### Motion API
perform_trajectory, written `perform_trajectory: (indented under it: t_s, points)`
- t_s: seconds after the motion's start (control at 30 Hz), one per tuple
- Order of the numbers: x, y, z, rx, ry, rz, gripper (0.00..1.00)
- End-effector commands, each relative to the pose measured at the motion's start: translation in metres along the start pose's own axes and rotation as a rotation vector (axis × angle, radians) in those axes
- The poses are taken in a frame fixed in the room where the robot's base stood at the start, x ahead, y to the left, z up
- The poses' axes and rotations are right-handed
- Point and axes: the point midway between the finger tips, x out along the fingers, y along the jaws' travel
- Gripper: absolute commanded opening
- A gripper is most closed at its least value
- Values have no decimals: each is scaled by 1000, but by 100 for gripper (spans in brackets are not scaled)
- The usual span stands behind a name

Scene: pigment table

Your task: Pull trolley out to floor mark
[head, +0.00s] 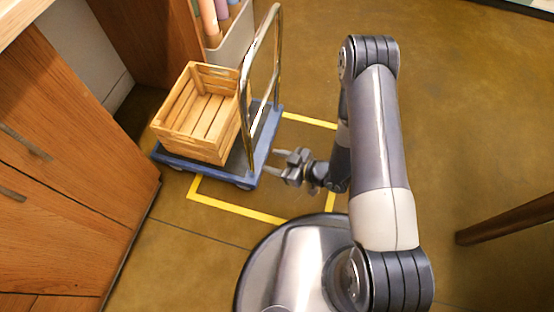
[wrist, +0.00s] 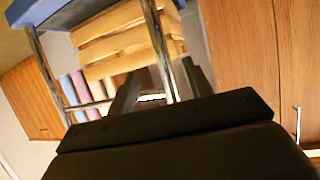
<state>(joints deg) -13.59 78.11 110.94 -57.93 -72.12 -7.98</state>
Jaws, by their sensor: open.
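The trolley has a blue deck (head: 264,138) and a chrome hoop handle (head: 277,55) at its right end. A slatted wooden crate (head: 195,150) stands on the deck. The floor mark is a yellow tape outline (head: 240,210); the trolley's right part overlaps it and its left part lies outside. My gripper (head: 273,161) is open and empty just right of the handle's lower part. In the wrist view, a chrome handle post (wrist: 158,50) appears between the open fingers (wrist: 160,88); I cannot tell how deep it sits. The crate (wrist: 120,45) shows behind.
Wooden cabinets (head: 75,190) stand close on the left. A pale bin (head: 235,45) with coloured rolls stands behind the trolley. A dark wooden leg (head: 510,220) is at the right. The floor inside the outline's right part and beyond my arm is clear.

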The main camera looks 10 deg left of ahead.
Motion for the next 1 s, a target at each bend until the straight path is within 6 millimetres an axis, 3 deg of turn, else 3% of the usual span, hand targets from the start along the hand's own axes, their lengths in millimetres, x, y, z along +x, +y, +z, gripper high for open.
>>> perform_trajectory:
  t_s: [0.17,0.6,0.8,1.0]
  points:
    - [18,0,2,-3,0,-3,48]
    - [91,0,2,-3,1,-1,48]
    - [105,0,1,0,1,1,48]
    - [107,0,0,1,0,1,48]
